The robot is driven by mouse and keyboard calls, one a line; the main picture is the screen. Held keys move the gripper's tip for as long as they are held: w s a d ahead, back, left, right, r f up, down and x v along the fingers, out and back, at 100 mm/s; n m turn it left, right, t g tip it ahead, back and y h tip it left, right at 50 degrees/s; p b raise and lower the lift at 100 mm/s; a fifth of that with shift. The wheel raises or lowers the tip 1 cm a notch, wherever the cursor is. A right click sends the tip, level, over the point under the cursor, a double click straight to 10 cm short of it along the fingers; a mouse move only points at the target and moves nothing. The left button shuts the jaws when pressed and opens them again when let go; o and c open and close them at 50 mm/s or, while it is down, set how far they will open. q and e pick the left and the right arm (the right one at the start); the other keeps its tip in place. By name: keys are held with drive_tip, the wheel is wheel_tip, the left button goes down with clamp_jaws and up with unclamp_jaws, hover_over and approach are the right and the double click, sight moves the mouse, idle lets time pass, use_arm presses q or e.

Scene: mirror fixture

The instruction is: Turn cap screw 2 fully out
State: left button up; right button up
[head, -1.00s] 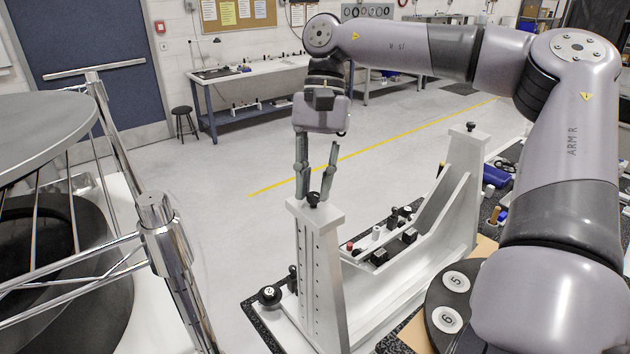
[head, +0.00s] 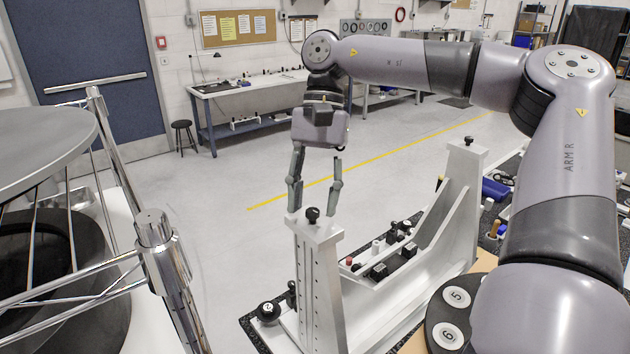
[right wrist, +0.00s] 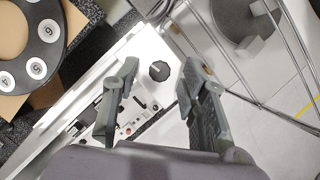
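A black cap screw (head: 312,215) stands upright in the top of the near white post of the mirror fixture (head: 316,232). I cannot read a number on it. In the right wrist view its round black head (right wrist: 159,71) shows between the fingers. My right gripper (head: 314,211) points down over this post and is open. Its fingertips are on either side of the screw head, with a gap on both sides. A second black screw (head: 468,141) stands on the far post. My left gripper is not in view.
Several small black parts (head: 380,270) and a red-topped piece (head: 349,261) lie within the fixture. A black knob (head: 267,310) is at its foot. A numbered disc (head: 447,335) is at front right. A chrome frame (head: 160,235) stands left. Floor behind is clear.

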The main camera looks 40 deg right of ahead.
drive_tip(key=v, duration=1.2)
drive_tip(key=shift+a+f, duration=0.1)
drive_tip(key=shift+a, duration=0.05)
